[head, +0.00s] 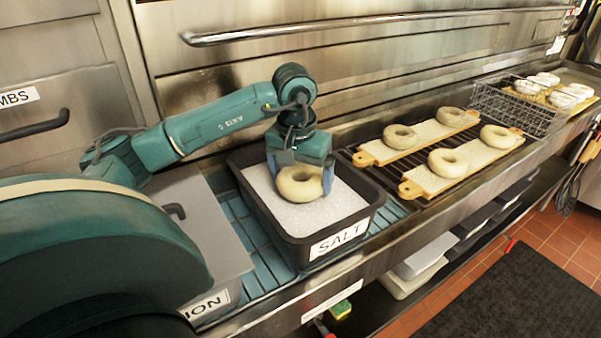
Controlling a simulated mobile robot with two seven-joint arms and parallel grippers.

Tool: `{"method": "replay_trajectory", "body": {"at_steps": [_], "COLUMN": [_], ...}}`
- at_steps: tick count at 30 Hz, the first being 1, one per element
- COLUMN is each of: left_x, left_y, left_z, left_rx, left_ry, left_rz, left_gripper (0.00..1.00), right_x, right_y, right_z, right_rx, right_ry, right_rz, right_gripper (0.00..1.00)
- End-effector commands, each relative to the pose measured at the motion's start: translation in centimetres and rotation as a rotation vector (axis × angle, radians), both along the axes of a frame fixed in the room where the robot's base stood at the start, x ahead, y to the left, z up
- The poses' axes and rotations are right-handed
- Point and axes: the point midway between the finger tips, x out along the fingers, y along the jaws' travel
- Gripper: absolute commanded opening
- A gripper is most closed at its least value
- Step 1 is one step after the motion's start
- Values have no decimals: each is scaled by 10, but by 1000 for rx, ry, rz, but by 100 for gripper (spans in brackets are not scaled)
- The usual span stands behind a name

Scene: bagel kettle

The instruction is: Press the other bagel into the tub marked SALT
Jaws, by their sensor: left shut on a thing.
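The black tub marked SALT (345,254) stands on the counter and holds white salt. My left gripper (300,182) is over the tub, shut on a pale bagel (301,183). The bagel is level and low, at or just above the salt; I cannot tell whether it touches. Several other bagels lie on two wooden boards to the right: two on the far board (418,139) and two on the near board (478,160). My right gripper is not in view.
A wire basket (518,107) stands at the right, with more pale rings near it. A lidded grey container (190,225) with a partly hidden label ending in ION is left of the tub. A steel wall with a long handle (340,24) rises behind the counter.

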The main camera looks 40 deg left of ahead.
Motion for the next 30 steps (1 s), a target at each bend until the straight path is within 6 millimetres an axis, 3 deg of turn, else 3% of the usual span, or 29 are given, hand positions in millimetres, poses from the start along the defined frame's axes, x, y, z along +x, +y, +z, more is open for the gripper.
{"method": "replay_trajectory", "body": {"at_steps": [30], "left_x": [0], "left_y": [0], "left_z": [-5], "left_rx": [0], "left_ry": [-1], "left_rz": [0], "left_gripper": [69], "right_x": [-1], "right_y": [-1], "right_z": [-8], "right_rx": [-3], "right_ry": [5], "right_rz": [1], "right_gripper": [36]}}
